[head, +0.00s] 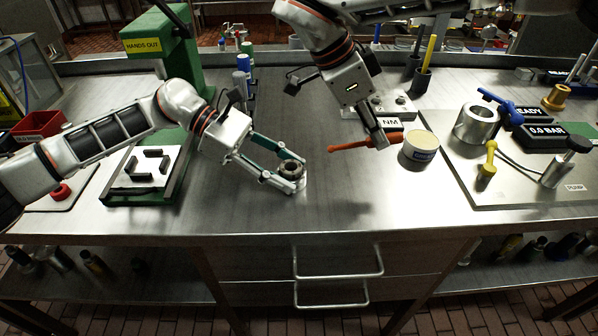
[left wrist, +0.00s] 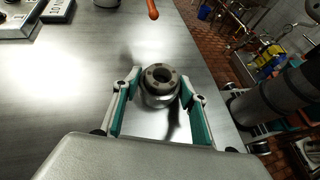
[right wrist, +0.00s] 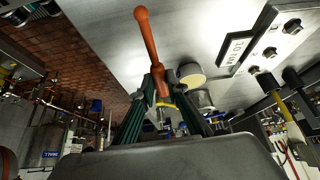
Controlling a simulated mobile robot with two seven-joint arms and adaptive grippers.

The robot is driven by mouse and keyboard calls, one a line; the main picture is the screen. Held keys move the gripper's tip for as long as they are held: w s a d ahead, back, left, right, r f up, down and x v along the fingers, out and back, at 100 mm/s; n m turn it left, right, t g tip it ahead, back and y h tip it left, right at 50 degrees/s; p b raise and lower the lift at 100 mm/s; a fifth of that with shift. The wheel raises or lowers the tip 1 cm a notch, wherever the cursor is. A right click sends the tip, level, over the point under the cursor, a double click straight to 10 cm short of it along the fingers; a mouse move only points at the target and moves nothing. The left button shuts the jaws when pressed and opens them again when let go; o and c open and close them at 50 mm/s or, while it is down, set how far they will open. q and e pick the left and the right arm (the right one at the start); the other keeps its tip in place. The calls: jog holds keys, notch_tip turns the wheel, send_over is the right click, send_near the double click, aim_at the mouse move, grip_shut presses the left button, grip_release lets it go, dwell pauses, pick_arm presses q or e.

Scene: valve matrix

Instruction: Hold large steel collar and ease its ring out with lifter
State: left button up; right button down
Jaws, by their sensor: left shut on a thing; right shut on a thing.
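The steel collar (head: 291,172) stands upright on the bench top, left of the bench's middle. A darker ring-shaped piece with several notches sits at its top; the collar also shows in the left wrist view (left wrist: 158,92). My left gripper (head: 288,178) is shut on the collar, one finger on each side. My right gripper (head: 381,142) is shut on the orange lifter (head: 350,145), which lies roughly level above the bench. The lifter's free end points left, apart from the collar and to its right. It also shows in the right wrist view (right wrist: 147,40).
A cream tub (head: 420,146) stands right of the lifter. A larger steel cylinder (head: 477,124) and a yellow-handled part (head: 487,165) are on the right plate. A green press (head: 160,50) and fixture (head: 150,170) stand left. Bench in front of the collar is clear.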

pick_arm(q)
jog(key=o, duration=0.9)
jog(key=shift+a, duration=0.1)
jog(key=v, duration=1.2)
jog(key=shift+s+f, duration=0.1)
